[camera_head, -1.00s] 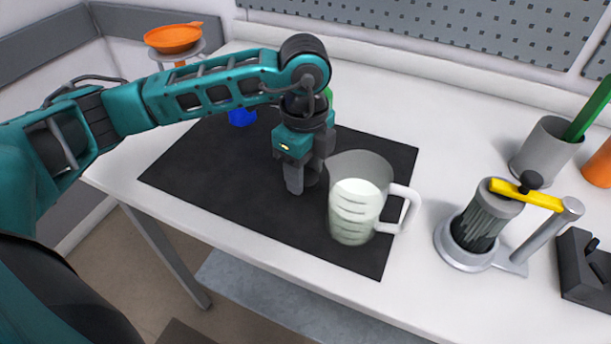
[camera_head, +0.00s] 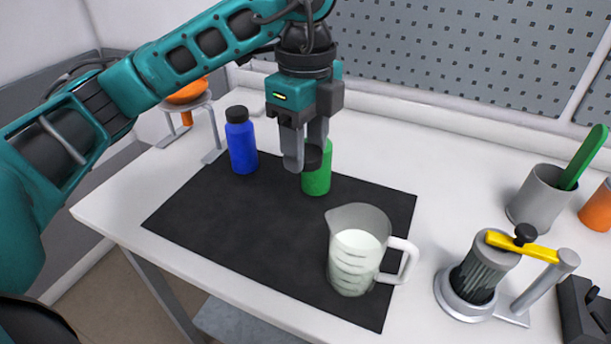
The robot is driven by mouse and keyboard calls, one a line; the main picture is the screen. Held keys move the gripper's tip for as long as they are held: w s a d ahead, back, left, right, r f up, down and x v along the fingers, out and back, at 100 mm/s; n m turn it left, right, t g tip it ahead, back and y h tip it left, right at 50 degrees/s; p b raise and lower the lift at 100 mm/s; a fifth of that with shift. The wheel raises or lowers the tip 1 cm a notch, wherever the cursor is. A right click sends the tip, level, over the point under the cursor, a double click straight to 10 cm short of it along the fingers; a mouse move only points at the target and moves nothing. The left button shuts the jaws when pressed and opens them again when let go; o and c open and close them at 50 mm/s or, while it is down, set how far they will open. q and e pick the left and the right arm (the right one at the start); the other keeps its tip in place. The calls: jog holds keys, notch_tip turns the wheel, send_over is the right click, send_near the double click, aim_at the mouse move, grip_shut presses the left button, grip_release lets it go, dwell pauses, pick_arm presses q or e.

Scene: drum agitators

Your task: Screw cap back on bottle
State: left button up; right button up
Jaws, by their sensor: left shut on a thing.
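My left gripper (camera_head: 305,158) is shut on a dark cap (camera_head: 313,158), gripped at its fingertips. The green bottle (camera_head: 318,182) stands upright near the back of the black mat, directly behind the cap in the picture. The gripper and cap hide the bottle's top, so I cannot tell whether the cap touches it. A blue bottle (camera_head: 242,148) with a black cap stands upright to the left, near the mat's back left corner. My right gripper is not in view.
A clear measuring jug (camera_head: 357,258) with pale liquid stands on the black mat (camera_head: 240,225). To the right are a metal device with a yellow lever (camera_head: 522,247) and a grey cup (camera_head: 537,198). An orange bowl (camera_head: 188,93) is on a stand at the back left. The mat's middle is clear.

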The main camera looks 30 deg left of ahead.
aim_at(306, 151)
pick_arm(q)
jog(key=shift+r+p, duration=0.35)
jog(key=shift+r, duration=1.75)
